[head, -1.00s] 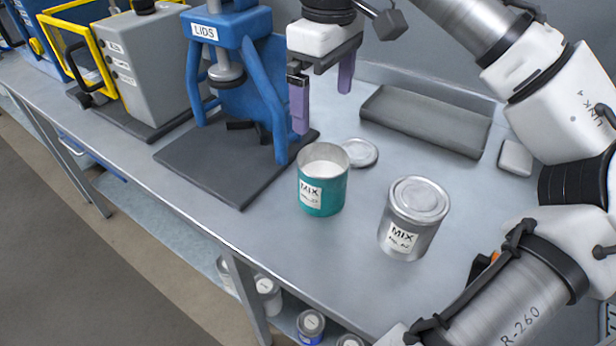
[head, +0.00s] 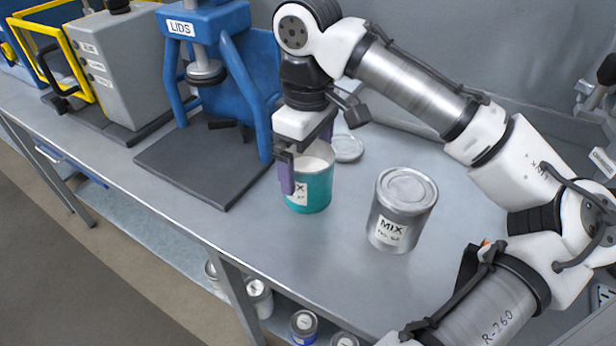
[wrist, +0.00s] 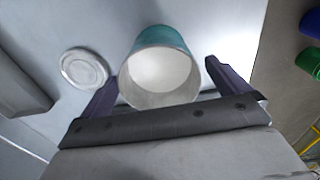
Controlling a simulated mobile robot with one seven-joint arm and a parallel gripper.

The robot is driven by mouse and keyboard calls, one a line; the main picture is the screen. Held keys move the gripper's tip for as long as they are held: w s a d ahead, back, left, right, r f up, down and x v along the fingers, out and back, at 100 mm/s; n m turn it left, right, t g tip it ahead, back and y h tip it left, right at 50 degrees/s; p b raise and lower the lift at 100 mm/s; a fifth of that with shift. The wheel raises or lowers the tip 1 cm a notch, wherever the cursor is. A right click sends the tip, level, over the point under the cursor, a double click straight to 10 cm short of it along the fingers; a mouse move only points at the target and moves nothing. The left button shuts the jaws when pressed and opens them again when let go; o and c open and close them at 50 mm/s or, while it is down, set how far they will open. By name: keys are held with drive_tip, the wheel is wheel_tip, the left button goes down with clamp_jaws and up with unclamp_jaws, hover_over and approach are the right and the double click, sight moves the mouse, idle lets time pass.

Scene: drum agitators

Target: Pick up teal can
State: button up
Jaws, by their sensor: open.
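The teal can (head: 312,190) stands upright and open on the bench, with pale contents and a white MIX label. My gripper (head: 305,165) is low over it, with one purple finger in front of the can's left side in the head view; the other finger is largely hidden. In the wrist view, the teal can (wrist: 160,42) sits between the two spread fingers of my gripper (wrist: 161,72). The fingers are open, with a gap visible on the right; on the left the finger is close to the rim, and contact is unclear.
A closed grey MIX can (head: 402,212) stands right of the teal can. A loose lid (head: 347,148) lies behind it. The blue LIDS press (head: 248,75) on its dark base plate (head: 195,165) is to the left. The bench front (head: 290,245) is clear.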

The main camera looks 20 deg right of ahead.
drive_tip(key=shift+f, duration=0.95)
drive_tip(key=c, duration=1.2)
drive_tip(key=shift+c, duration=0.5)
drive_tip(key=shift+w+r, duration=0.1)
drive_tip(key=shift+r, duration=0.1)
